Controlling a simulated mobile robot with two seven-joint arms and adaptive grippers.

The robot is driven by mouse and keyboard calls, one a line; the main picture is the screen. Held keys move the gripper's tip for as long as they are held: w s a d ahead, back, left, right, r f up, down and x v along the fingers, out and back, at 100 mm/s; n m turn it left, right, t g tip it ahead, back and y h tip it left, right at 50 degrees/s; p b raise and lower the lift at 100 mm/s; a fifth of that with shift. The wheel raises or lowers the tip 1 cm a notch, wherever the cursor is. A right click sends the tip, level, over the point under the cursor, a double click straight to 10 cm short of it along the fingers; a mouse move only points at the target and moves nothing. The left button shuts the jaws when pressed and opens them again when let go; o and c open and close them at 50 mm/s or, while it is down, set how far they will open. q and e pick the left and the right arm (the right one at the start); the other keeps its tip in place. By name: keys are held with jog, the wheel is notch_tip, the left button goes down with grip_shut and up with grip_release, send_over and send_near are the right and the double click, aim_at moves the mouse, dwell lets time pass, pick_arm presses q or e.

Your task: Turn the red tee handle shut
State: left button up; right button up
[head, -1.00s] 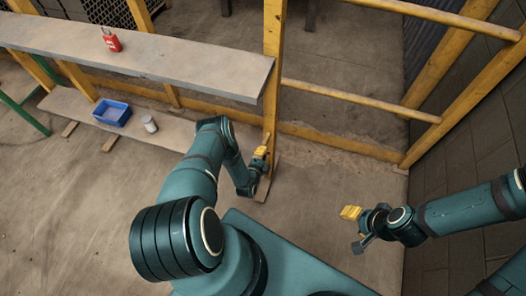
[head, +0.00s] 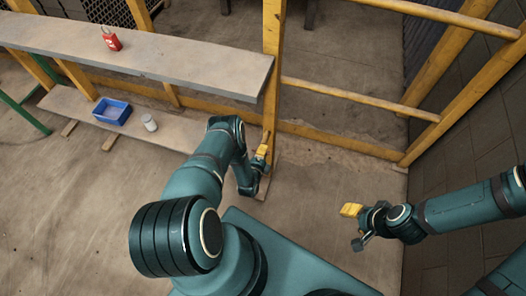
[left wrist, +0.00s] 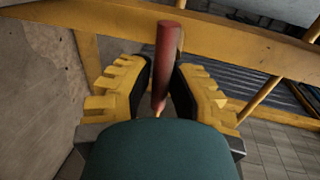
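The red tee handle (left wrist: 165,60) shows in the left wrist view as a red bar standing lengthwise between the two yellow fingers of my left gripper (left wrist: 165,85). The fingers are apart, with the bar between their dark pads and narrow gaps seen beside it. What the bar is fixed to is hidden. In the head view my left gripper (head: 262,155) is low beside the yellow post, and the handle cannot be made out there. My right gripper (head: 352,211) hangs over bare floor at the right, away from the handle; its finger gap is too small to judge.
A yellow post (head: 273,60) and yellow rails (head: 360,101) stand ahead. A grey plank shelf (head: 160,62) holds a red padlock-like item (head: 112,41). A blue bin (head: 112,111) and a grey can (head: 150,122) sit on the lower board. A block wall (head: 480,150) bounds the right.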

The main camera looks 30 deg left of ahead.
pick_arm(q)
jog(key=shift+o, duration=1.4)
jog(key=shift+s, duration=0.1)
jog(key=v, duration=1.2)
